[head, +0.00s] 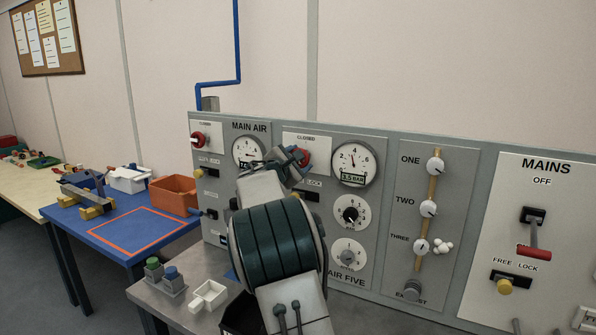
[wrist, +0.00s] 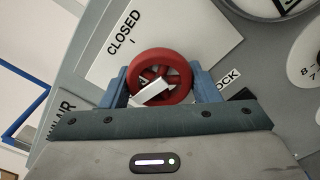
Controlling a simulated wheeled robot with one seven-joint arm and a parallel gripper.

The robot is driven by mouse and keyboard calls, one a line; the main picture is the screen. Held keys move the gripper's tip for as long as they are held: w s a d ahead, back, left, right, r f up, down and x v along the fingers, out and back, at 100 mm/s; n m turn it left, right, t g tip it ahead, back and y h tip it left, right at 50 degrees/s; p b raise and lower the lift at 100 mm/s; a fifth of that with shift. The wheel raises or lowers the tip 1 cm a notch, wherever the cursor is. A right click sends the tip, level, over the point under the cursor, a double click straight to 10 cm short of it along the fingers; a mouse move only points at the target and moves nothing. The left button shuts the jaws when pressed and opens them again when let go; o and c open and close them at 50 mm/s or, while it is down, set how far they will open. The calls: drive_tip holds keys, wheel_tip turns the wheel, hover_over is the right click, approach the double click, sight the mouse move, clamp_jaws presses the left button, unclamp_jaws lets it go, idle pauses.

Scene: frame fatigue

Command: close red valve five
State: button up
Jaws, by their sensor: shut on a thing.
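The red valve wheel of the AIR FIVE panel (head: 304,157) is mostly hidden behind my gripper (head: 289,163) in the head view. In the wrist view the red valve (wrist: 181,70) sits between the two blue fingers of my gripper (wrist: 166,82), which is shut on its rim from both sides. A white bar lies slanted across the wheel's lower left. A white label reading CLOSED (wrist: 124,33) is beside the wheel. The gauge (head: 353,160) right of the valve carries a small display that seems to read 3.5 BAR.
Another red valve (head: 198,139) is on the MAIN AIR panel at left. Right are two dials (head: 351,214), knobs ONE to THREE (head: 428,208) and the MAINS lever (head: 534,251). A blue table (head: 125,247) with an orange bin (head: 174,194) stands left.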

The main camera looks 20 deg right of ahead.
drive_tip(key=m+b, duration=0.3)
drive_tip(key=b, duration=0.2)
drive_tip(key=shift+f+m, duration=0.4)
drive_tip(key=m+b, duration=0.3)
drive_tip(key=b, duration=0.1)
drive_tip(key=shift+r+m+b, duration=0.15)
drive_tip(key=shift+m+b, duration=0.15)
drive_tip(key=shift+b, duration=0.05)
drive_tip(key=m+b, duration=0.3)
drive_tip(key=m, duration=0.1)
drive_tip(key=shift+r+b, duration=0.2)
drive_tip(key=shift+b, duration=0.2)
drive_tip(key=shift+r+m+b, duration=0.2)
drive_tip(key=shift+m+b, duration=0.8)
drive_tip(key=shift+m, duration=1)
drive_tip(key=o, duration=1)
drive_tip(key=shift+r, duration=0.1)
